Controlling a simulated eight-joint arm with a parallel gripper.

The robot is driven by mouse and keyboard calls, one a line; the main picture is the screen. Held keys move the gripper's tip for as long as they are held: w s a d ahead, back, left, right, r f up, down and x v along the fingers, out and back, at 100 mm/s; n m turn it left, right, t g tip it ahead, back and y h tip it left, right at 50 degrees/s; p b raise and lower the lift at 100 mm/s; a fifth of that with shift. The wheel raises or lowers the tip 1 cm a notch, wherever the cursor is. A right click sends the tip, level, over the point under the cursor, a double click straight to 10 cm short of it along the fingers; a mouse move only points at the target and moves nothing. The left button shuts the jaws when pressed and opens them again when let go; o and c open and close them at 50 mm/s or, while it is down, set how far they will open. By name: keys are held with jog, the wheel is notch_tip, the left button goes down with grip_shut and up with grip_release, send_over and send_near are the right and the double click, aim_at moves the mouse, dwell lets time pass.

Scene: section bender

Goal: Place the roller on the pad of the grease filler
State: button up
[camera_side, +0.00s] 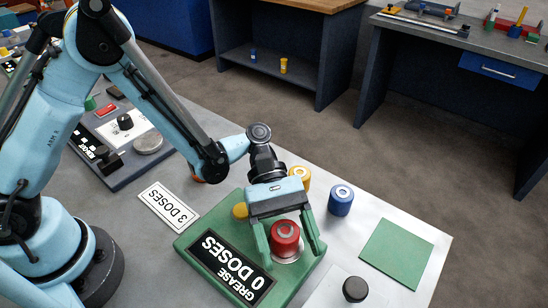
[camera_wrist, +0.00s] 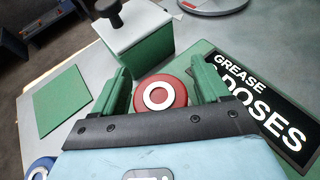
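The red roller (camera_side: 285,238), with a white ring on top, stands upright on a pale round pad (camera_side: 297,257) of the green grease filler (camera_side: 193,242). The filler's black panel reads "GREASE 0 DOSES". The roller also shows in the wrist view (camera_wrist: 160,94). My gripper (camera_side: 292,258) points down over the roller with one green finger on either side. The fingers look spread wider than the roller, so it is open. In the wrist view my gripper (camera_wrist: 160,85) also has the roller between its fingers. The pad is mostly hidden by the roller.
A yellow roller (camera_side: 299,177) and a blue roller (camera_side: 341,200) stand behind the filler. A black knob (camera_side: 355,289) tops a white-topped green block (camera_wrist: 138,48) beside it. A "3 DOSES" card (camera_side: 168,206) lies left. A flat green square (camera_side: 396,253) lies right.

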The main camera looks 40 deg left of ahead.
aim_at(285, 230)
jog(key=shift+r, duration=0.1)
jog(key=shift+w+a+r, duration=0.1)
jog(key=shift+a+r, duration=0.05)
jog(key=shift+a, duration=0.05)
jog(key=v, duration=0.6)
jog(key=shift+w+a+r, duration=0.2)
jog(key=shift+a, duration=0.1)
jog(key=shift+w+a+r+t, duration=0.35)
jog(key=shift+r+t, duration=0.1)
jog(key=shift+t, duration=0.15)
jog(key=a+r+t+y, duration=0.1)
jog(key=t, duration=0.1)
jog(key=w+a+r+m+t+y, duration=0.1)
jog(key=shift+w+a+t, duration=0.1)
jog(key=shift+a+t, duration=0.25)
jog(key=shift+t, duration=0.05)
jog(key=a+r+m+t+y, duration=0.1)
jog(key=a+m+t+y, duration=0.2)
jog(key=a, duration=0.3)
jog(key=s+a+r+m+t+y, duration=0.1)
jog(key=a+m+t+y, duration=0.2)
jog(key=a, duration=0.2)
jog(key=s+a+r+m+t+y, duration=0.1)
jog(key=a+r+m+t+y, duration=0.1)
jog(key=a, duration=0.4)
jog(key=shift+s+a+m+t+y, duration=0.15)
jog(key=shift+a+m+t+y, duration=0.2)
jog(key=shift+m+t+y, duration=0.45)
